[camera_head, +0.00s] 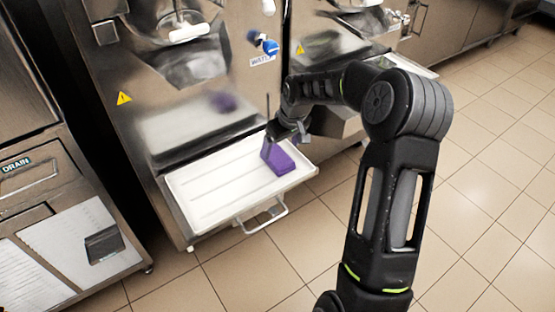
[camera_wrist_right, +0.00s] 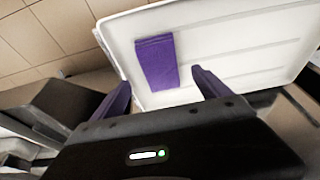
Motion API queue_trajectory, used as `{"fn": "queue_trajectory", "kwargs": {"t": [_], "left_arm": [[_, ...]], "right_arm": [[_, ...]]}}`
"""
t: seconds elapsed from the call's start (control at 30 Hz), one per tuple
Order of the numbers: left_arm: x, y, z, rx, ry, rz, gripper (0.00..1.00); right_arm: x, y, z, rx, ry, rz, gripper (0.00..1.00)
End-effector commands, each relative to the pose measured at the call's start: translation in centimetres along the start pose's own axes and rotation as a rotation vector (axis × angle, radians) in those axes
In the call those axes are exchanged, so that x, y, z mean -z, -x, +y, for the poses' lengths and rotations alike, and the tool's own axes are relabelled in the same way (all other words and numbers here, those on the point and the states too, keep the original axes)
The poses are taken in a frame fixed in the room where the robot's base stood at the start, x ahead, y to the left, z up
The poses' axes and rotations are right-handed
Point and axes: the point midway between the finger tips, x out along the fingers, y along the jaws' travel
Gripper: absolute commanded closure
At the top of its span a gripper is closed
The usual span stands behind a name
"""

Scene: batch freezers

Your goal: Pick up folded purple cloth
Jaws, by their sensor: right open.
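The folded purple cloth (camera_head: 279,159) lies flat at the right end of a white pull-out tray (camera_head: 200,193) on the front of a steel machine. It also shows in the right wrist view (camera_wrist_right: 157,62), near one end of the tray. My left gripper is in neither view.
The tray has a metal handle (camera_head: 262,217) at its front. The steel machine (camera_head: 215,75) rises right behind it. A cabinet with a drain label (camera_head: 16,165) stands at the left. Tiled floor (camera_head: 480,180) lies open to the right and in front.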

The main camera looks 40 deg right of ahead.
Motion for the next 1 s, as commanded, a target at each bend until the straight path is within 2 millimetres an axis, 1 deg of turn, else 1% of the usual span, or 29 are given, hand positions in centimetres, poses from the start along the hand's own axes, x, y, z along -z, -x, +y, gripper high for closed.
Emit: {"fn": "queue_trajectory", "kwargs": {"t": [0.17, 0.4, 0.5, 0.6, 1.0], "left_arm": [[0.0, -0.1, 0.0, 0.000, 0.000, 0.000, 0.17], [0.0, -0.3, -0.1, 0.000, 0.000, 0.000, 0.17], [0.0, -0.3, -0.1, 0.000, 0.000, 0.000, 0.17], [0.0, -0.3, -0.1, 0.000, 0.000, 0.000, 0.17], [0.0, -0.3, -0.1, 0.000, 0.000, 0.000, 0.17]], "right_arm": [[0.0, -0.6, 0.0, 0.000, 0.000, -0.001, 0.13], [-0.1, -4.0, -0.1, 0.001, 0.001, -0.001, 0.13], [0.0, -4.9, -0.1, 0.000, 0.000, -0.001, 0.13], [0.0, -5.2, -0.1, 0.000, 0.000, 0.000, 0.13], [0.0, -5.2, -0.1, 0.000, 0.000, 0.000, 0.13]]}}
